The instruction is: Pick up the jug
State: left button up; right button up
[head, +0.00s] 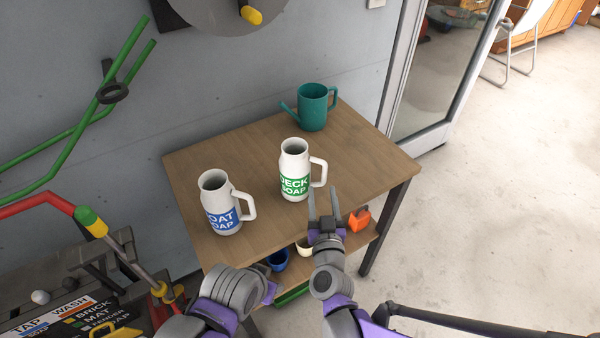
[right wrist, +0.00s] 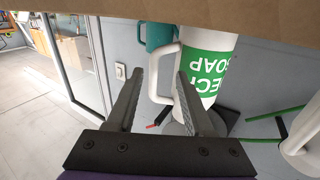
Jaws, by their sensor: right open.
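A white jug with a green "DECK SOAP" label (head: 294,170) stands upright on the wooden table (head: 255,155), its handle toward the right. It appears upside down in the right wrist view (right wrist: 212,55). A second white jug, with a blue label (head: 220,203), stands to its left near the front edge. My right gripper (head: 324,192) is open and empty, just in front of the green-labelled jug's handle at the table's front edge. In the right wrist view the handle shows between and beyond the fingers; I see no contact.
A teal watering can (head: 313,107) stands behind on the table. An orange object (head: 354,222), a blue cup (head: 278,260) and a cream one sit on a lower shelf. Green pipes and a wall panel are left. The table between the watering can and the right edge is clear.

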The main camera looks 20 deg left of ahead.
aim_at(324, 180)
jog(key=x, duration=0.5)
jog(key=shift+w+d+p, duration=0.25)
jog(key=shift+w+p, duration=0.15)
jog(key=shift+w, duration=0.1)
grip_shut()
jog(key=shift+r, duration=0.1)
dwell(0.8)
